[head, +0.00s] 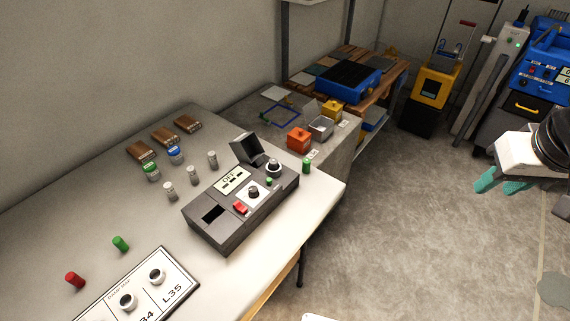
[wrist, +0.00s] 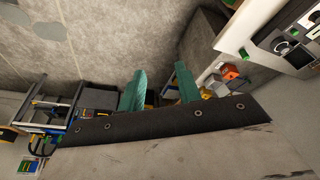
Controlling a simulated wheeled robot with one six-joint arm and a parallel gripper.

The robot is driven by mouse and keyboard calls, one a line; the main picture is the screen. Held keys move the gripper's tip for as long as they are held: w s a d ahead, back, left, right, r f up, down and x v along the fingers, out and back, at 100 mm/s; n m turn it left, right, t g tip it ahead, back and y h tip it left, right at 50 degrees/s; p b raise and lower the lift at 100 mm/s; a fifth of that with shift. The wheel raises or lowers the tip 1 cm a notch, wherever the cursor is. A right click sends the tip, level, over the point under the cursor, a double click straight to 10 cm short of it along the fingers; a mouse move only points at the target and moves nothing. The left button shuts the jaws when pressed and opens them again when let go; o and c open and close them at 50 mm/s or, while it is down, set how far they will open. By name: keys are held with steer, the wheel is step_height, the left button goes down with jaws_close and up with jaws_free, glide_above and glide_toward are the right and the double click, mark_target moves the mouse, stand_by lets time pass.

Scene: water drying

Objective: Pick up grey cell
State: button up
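Three small grey cylinders stand upright on the pale table in the head view: one in front (head: 170,191), one in the middle (head: 194,176) and one at the back (head: 212,160). They look like grey cells; I cannot tell which one is meant. My gripper (head: 492,182) is at the far right of the head view, over the floor and well away from them. In the wrist view my gripper (wrist: 160,88) shows two teal fingers apart, with nothing seen held between them. No grey cylinder can be made out in the wrist view.
The table (head: 75,215) carries a dark device reading OFF (head: 215,232), a white panel with round sockets (head: 142,290), a red cylinder (head: 75,280), a green cylinder (head: 120,243), lidded jars (head: 152,172) and brown blocks (head: 163,136). Floor (head: 400,230) between table and gripper is clear.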

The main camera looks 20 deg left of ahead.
steer(key=w+a+f+n+t+y, duration=0.1)
steer(key=w+a+f+n+t, duration=0.1)
steer(key=w+a+f, duration=0.35)
steer(key=n+t+y, duration=0.2)
steer(key=n+y, duration=0.5)
steer(key=y, duration=0.3)
glide_toward(276, 164)
steer(key=a, duration=0.1)
steer(key=x, duration=0.8)
steer(key=shift+w+d+f, duration=0.15)
steer(key=shift+w+f, duration=0.1)
jaws_close()
